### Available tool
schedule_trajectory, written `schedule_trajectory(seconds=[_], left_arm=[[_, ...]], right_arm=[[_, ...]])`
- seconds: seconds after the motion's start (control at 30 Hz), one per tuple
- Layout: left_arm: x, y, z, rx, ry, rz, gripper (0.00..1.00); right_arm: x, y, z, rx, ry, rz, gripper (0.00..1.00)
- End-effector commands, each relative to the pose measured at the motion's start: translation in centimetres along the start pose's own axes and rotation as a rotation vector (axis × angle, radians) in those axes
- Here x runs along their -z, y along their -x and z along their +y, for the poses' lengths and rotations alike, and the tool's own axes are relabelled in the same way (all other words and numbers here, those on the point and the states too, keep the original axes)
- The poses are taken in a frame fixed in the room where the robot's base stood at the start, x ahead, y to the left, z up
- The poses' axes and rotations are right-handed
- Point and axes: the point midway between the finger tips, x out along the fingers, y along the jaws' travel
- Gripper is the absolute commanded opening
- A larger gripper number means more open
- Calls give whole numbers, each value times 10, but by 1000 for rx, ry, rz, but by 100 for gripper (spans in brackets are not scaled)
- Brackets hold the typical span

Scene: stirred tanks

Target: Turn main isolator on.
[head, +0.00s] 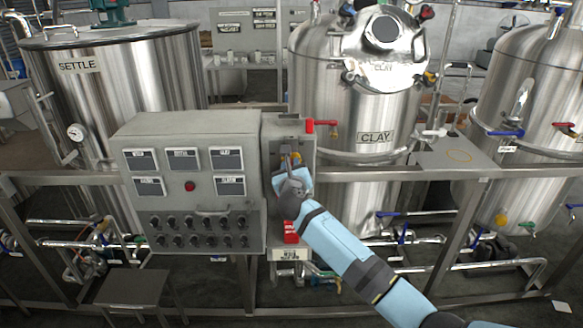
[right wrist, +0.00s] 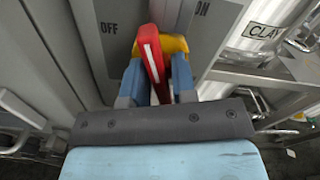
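The main isolator has a red handle (right wrist: 151,56) on a yellow base (right wrist: 176,46), set on a grey panel between the words OFF on the left and ON on the right. The handle leans a little to the left at its top. My right gripper (right wrist: 157,82) has one finger on each side of the handle, close against it. In the head view my right gripper (head: 287,163) is at the grey box beside the control panel, and it hides most of the isolator. My left gripper is not in view.
The control panel (head: 133,210) with several switches stands just left of the isolator. A steel tank marked CLAY (head: 335,135) stands behind on the right, and one marked SETTLE (head: 120,90) on the left. A metal rail (head: 400,174) runs across beside my arm.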

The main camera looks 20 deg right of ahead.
Motion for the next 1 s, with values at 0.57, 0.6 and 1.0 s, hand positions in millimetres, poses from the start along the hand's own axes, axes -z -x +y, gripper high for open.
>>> schedule_trajectory(seconds=[0.57, 0.6, 1.0], left_arm=[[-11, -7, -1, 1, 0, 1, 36], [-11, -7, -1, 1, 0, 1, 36], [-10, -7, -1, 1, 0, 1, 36]], right_arm=[[0, 0, 0, 0, -358, 0, 2], [0, 0, 0, 0, -362, 0, 2], [0, 0, 0, 0, -360, 0, 39]])
